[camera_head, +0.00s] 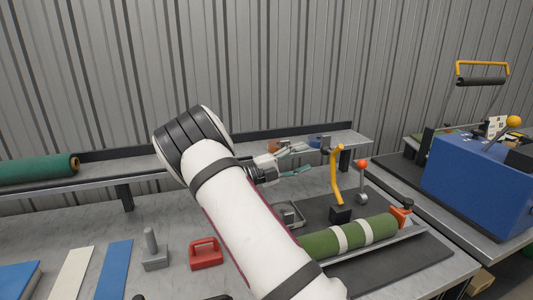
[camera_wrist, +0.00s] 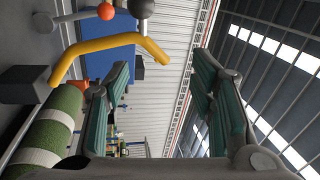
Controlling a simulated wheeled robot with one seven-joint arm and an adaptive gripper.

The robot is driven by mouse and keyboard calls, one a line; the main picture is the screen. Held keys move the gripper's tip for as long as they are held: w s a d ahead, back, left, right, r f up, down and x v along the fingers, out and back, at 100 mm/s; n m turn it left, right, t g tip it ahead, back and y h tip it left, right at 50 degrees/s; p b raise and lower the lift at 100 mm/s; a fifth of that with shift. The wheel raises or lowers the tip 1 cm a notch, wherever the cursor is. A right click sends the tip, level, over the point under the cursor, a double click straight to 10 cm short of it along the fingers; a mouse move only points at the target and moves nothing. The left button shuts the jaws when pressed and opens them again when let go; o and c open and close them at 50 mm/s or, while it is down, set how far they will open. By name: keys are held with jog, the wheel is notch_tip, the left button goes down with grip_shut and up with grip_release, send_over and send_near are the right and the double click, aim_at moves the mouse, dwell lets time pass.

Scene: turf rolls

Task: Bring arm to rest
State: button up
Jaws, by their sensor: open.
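My arm rises from the bottom middle of the head view, bends at a black-banded joint, and ends in my gripper (camera_head: 305,160). The gripper points right, above the back of the bench and left of a yellow bent handle (camera_head: 337,174). In the wrist view my gripper (camera_wrist: 160,85) has its two green-padded fingers wide apart, with nothing between them. A green turf roll with white bands (camera_head: 350,236) lies on the bench below the gripper, touching nothing of it. The roll also shows at the left of the wrist view (camera_wrist: 52,120).
A lever with a red ball (camera_head: 362,178) stands right of the yellow handle. A grey-handled tool (camera_head: 153,250) and a red tool (camera_head: 205,253) lie on the bench. A back shelf (camera_head: 110,170) holds a dark green roll (camera_head: 38,168). A blue machine (camera_head: 475,185) stands right.

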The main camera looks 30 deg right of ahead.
jog(key=s+a+r+m+t+y, duration=0.1)
jog(key=s+a+r+m+y, duration=0.1)
jog(key=s+a+m+y, duration=0.5)
jog(key=s+a+r+m+y, duration=0.2)
jog(key=s+m+y, duration=0.2)
jog(key=s+m, duration=0.6)
jog(key=s+a+r+m+t+y, duration=0.1)
jog(key=s+a+m+t+y, duration=0.3)
jog(key=s+a+m, duration=0.4)
jog(key=s+a+r+m+t+y+p, duration=0.1)
jog(key=s+a+m+t+y, duration=0.3)
jog(key=s+a+m, duration=0.4)
jog(key=a+r+m, duration=0.1)
jog(key=a, duration=0.3)
jog(key=shift+a+m+y, duration=0.3)
jog(key=shift+a, duration=0.05)
jog(key=shift+d, duration=0.15)
